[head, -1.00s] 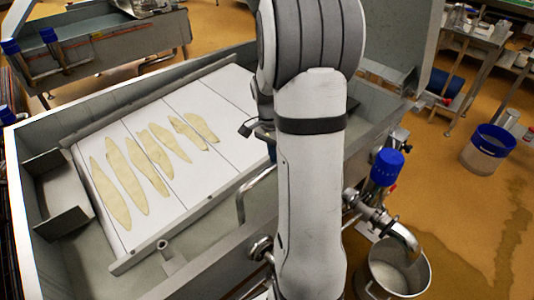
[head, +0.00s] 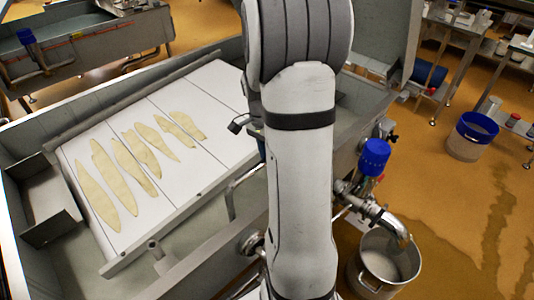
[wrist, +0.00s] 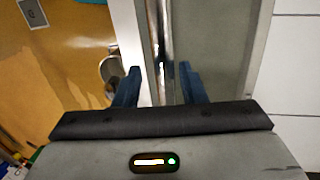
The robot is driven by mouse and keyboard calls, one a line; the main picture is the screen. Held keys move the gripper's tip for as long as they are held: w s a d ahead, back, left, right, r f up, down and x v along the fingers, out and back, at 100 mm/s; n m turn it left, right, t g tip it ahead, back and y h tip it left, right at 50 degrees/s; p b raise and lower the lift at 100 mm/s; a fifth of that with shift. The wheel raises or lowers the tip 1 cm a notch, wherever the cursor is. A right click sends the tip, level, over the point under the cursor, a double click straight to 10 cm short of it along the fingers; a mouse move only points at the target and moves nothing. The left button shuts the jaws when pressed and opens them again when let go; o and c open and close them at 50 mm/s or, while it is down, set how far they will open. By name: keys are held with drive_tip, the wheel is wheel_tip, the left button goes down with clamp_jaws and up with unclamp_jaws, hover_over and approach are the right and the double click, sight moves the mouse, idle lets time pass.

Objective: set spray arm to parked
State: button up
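A bent metal tube (head: 232,190) stands at the near long side of the steel vat (head: 205,255). It may be the spray arm, but I cannot tell for sure. In the wrist view my gripper (wrist: 160,86) is open, with its two blue fingers apart. A shiny metal tube (wrist: 161,25) runs lengthwise beyond the gap between them, beside a pale vat edge. I cannot tell whether the fingers touch it.
Several pale flat pieces (head: 137,158) lie on the white board in the vat. A blue-capped valve (head: 374,157) and pipe stand right of my arm, above a steel pot (head: 383,265). A blue-rimmed bucket (head: 473,137) stands on the wet floor.

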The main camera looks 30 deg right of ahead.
drive_tip(key=shift+o, duration=0.2)
drive_tip(key=shift+w, duration=0.1)
drive_tip(key=shift+r, duration=0.25)
drive_tip(key=v, duration=0.7)
drive_tip(key=shift+p, duration=0.4)
drive_tip(key=shift+a+r, duration=0.1)
drive_tip(key=shift+r, duration=0.05)
